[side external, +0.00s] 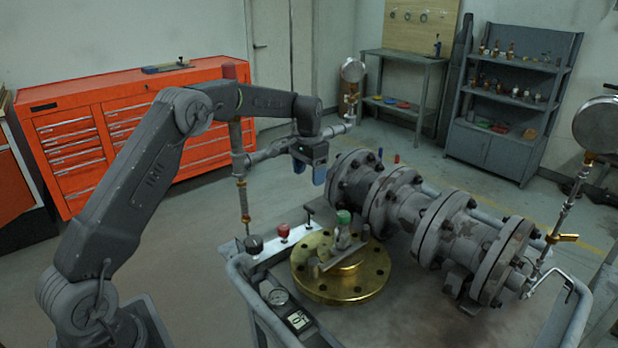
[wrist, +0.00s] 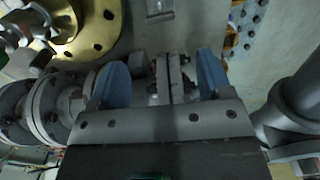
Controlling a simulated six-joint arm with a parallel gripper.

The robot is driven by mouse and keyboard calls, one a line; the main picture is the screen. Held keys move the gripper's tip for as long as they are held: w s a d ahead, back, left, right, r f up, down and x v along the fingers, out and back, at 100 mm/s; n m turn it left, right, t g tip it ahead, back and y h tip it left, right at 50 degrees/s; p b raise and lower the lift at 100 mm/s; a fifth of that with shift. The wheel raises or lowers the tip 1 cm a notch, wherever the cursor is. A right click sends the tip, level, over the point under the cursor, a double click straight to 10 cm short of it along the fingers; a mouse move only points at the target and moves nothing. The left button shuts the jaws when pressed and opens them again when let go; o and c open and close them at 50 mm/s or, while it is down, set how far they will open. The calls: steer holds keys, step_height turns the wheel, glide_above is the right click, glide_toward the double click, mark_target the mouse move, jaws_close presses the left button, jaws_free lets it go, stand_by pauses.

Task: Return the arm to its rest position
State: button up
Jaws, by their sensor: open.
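My gripper (side external: 310,173) hangs in the air near the middle of the side view, with its blue fingers pointing down. It is above and to the left of the grey flanged pipe assembly (side external: 402,207) and above the brass flange (side external: 374,272). In the wrist view my gripper (wrist: 160,65) has its two blue fingers well apart, with no object held between them. Pipework shows beyond the fingers, and the brass flange (wrist: 103,28) is at the upper left there. A green-topped fitting (side external: 343,216) stands on the brass flange.
A vertical pipe (side external: 239,170) with a red top stands close behind my arm. A gauge (side external: 353,70) rises behind the gripper, another (side external: 600,125) at the right. A rail (side external: 250,295) borders the front left. An orange tool cabinet (side external: 100,135) and grey shelf (side external: 515,95) stand behind.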

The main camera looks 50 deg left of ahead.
steer(key=s+d+r+t, duration=0.3)
steer(key=s+d+r, duration=0.8)
steer(key=s+r, duration=0.4)
steer(key=s+d+f+t, duration=0.1)
steer(key=s+d, duration=0.2)
steer(key=s, duration=0.6)
steer(key=s+d+f+t, duration=0.1)
steer(key=s+d+f, duration=0.1)
steer(key=s, duration=0.8)
steer(key=shift+s+d+f+t, duration=0.15)
steer(key=shift+s+d+t, duration=0.15)
steer(key=shift+d, duration=0.55)
